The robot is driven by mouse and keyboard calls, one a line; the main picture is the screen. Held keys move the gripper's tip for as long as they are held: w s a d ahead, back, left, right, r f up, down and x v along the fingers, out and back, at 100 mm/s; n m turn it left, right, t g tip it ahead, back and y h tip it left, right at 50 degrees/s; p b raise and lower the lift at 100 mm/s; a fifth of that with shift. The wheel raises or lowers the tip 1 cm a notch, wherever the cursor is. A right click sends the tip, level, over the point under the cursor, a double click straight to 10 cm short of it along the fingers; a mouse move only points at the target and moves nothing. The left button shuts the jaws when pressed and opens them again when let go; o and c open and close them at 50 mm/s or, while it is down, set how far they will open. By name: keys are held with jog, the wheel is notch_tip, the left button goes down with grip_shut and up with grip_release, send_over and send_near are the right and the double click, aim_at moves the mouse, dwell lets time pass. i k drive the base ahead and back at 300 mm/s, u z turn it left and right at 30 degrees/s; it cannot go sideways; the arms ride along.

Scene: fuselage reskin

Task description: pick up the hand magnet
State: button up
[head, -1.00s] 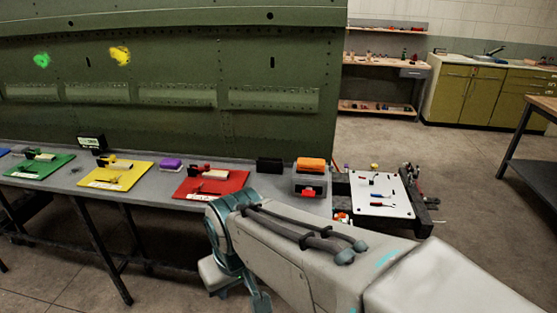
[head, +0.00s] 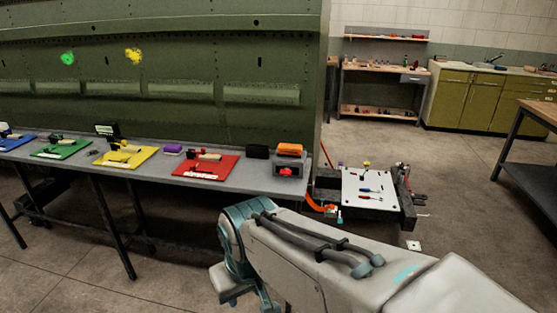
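I cannot pick out the hand magnet with certainty. Small items on the grey bench that could be it are a black block (head: 258,151), a purple block (head: 172,149) and an orange block (head: 289,149) on a grey box with a red front. My arm reaches in from the lower right, and its teal wrist end (head: 235,235) is in front of the bench's near side. My gripper points downward at the bottom edge, mostly hidden or cut off, so its fingers cannot be read.
Blue, green (head: 62,148), yellow (head: 127,157) and red (head: 200,172) mats with tools line the bench before the green fuselage panel (head: 200,55). A low cart with a white tool board (head: 356,197) stands right of the bench. Floor beyond it is open.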

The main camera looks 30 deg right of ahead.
aim_at(290, 151)
jog(key=u, duration=0.1)
jog(key=k, duration=0.4)
jog(key=z, duration=1.45)
jog(key=i, duration=0.85)
jog(key=z, duration=0.65)
jog(key=i, duration=1.1)
jog(key=u, duration=1.15)
jog(key=i, duration=0.7)
jog(key=u, duration=0.7)
